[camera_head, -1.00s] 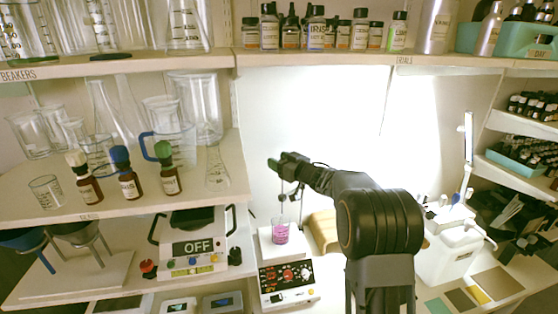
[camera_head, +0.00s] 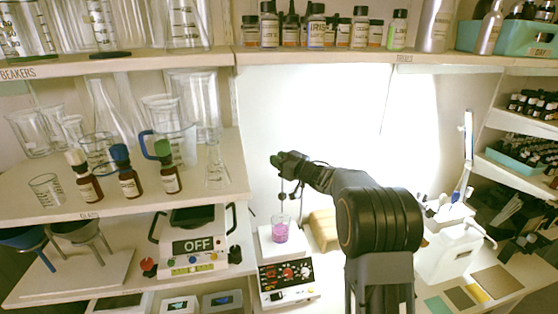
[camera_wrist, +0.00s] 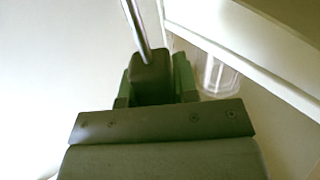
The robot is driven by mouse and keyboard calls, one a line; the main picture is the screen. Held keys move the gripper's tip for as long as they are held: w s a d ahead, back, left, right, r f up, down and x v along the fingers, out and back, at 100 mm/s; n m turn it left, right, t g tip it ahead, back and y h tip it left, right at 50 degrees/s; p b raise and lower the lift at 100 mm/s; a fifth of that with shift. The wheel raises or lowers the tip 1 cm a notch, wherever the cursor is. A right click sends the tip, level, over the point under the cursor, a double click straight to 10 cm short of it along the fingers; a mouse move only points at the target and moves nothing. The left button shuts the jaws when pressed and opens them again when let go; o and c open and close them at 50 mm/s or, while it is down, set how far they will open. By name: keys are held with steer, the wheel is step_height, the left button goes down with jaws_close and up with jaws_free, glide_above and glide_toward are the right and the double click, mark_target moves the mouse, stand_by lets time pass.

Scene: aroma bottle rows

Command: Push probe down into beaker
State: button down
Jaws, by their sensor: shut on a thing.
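The beaker (camera_head: 280,229) is small and clear, with pink liquid in it. It stands upright on the white plate of a hotplate stirrer (camera_head: 287,274). My gripper (camera_head: 284,160) is above the beaker and shut on the probe's dark block (camera_wrist: 152,78). The green fingers flank this block in the wrist view. The probe (camera_head: 281,197) is a thin rod hanging down from the gripper towards the beaker, and its metal rod also shows in the wrist view (camera_wrist: 136,28). I cannot tell how far its lower tip is inside the beaker.
A wooden block (camera_head: 324,229) lies right of the stirrer. A balance-like device marked OFF (camera_head: 195,245) stands to the left. Dropper bottles (camera_head: 129,183) and glassware fill the left shelf. A white device (camera_head: 447,246) stands to the right. The space behind the gripper is a clear bright panel.

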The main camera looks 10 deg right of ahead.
step_height(320, 180, down, 10)
steer(key=b, duration=0.6)
steer(key=shift+f, duration=0.15)
steer(key=c, duration=1.1)
jaws_free()
steer(key=shift+o, duration=1.1)
steer(key=b+v, duration=0.2)
steer(key=v, duration=1.1)
steer(key=shift+s+d, duration=0.25)
steer(key=shift+s, duration=0.1)
